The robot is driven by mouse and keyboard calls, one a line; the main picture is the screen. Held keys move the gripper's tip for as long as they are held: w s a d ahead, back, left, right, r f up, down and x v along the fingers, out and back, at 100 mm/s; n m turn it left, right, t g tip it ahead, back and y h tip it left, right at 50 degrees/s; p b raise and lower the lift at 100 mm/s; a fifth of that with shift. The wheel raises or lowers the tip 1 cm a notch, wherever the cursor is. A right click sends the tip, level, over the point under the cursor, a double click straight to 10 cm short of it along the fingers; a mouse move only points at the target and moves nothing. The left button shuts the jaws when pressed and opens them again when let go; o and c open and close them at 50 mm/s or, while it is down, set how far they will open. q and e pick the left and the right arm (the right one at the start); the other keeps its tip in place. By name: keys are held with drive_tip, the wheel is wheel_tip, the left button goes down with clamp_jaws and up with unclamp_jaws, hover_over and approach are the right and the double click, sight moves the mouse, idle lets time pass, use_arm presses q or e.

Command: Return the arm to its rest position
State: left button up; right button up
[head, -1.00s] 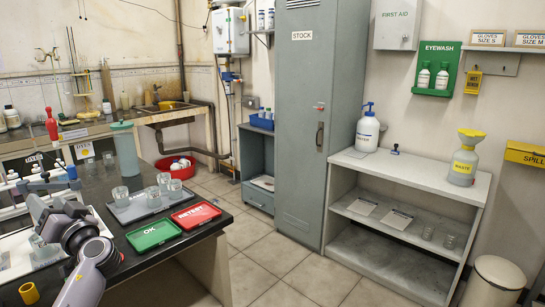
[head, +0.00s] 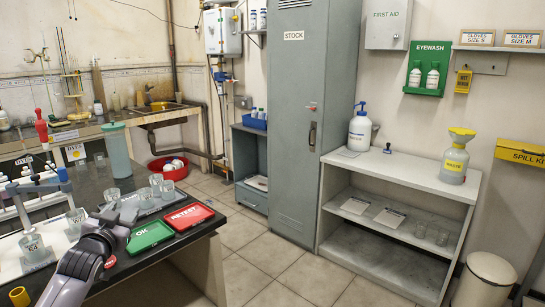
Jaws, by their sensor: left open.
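My left arm comes in from the lower left over the dark bench (head: 185,262). My left gripper (head: 118,212) is open, with nothing seen in it, beside the green OK tray (head: 148,236). The red RETEST tray (head: 188,216) lies just right of the green one. Labelled beakers (head: 34,247) stand at the left of my arm, near the titration stand. My right gripper is out of view.
Several clear beakers (head: 166,189) stand on and around a grey mat behind the trays. A tall translucent bottle (head: 117,150) stands at the bench's back.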

use_arm(q)
drive_tip(key=s+d+f+g+h, duration=0.1)
drive_tip(key=s+d+f, duration=0.2)
drive_tip(key=s+f, duration=0.3)
drive_tip(key=s+d+f+g+h+b, duration=0.1)
drive_tip(key=s+d+f, duration=0.35)
drive_tip(key=f, duration=0.45)
drive_tip(key=s+d+f+g+h, duration=0.1)
drive_tip(key=s+d+f, duration=0.2)
drive_tip(key=s+f, duration=0.35)
drive_tip(key=s+d+f+g, duration=0.2)
drive_tip(key=s+f, duration=0.3)
drive_tip(key=s, duration=0.5)
drive_tip(key=s+d+f+g+h, duration=0.1)
drive_tip(key=s+d+f, duration=0.3)
drive_tip(key=s, duration=0.7)
drive_tip(key=shift+d+f+g+b, duration=0.35)
drive_tip(key=shift+d+g+b, duration=0.05)
drive_tip(key=shift+d+g, duration=0.15)
drive_tip(key=shift+c, duration=0.3)
drive_tip(key=shift+c, duration=0.3)
drive_tip(key=shift+s+a, duration=0.1)
drive_tip(key=shift+a, duration=0.05)
